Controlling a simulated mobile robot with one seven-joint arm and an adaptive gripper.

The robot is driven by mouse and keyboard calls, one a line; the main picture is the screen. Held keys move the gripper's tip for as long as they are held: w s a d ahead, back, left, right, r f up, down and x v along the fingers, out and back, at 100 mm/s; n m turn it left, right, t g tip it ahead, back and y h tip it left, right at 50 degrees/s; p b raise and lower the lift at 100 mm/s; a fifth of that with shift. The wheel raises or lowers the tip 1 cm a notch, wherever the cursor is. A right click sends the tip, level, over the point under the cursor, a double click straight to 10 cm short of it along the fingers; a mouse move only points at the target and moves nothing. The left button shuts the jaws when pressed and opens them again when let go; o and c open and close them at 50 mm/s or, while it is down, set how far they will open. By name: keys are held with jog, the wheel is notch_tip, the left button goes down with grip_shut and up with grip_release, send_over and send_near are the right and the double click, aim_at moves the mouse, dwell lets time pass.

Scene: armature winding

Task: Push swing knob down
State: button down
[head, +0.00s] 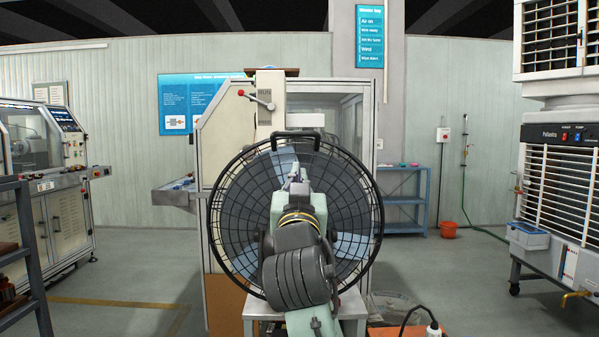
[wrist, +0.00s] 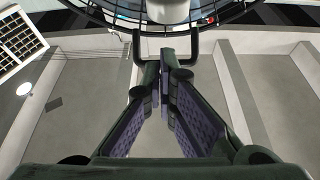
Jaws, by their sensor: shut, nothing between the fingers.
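A large fan with a round black wire cage (head: 228,240) stands in front of me, with a dark handle (head: 295,133) on its top rim. My gripper (head: 296,178) is in front of the middle of the fan; my arm hides much of the hub. In the wrist view the gripper (wrist: 162,75) is shut and empty, its fingertips together. Beyond the tips show the dark handle (wrist: 136,75), the cage (wrist: 240,10) and a pale rounded part (wrist: 168,11). I cannot make out the swing knob for certain, nor whether the fingers touch anything.
A tall pale machine cabinet (head: 224,135) stands behind the fan. A control machine (head: 60,215) is at left and an air cooler (head: 560,180) at right. A blue rack (head: 408,200) and a red bucket (head: 448,230) stand at the back wall. Floor between fan and cooler is mostly free.

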jog(key=shift+f, duration=1.2)
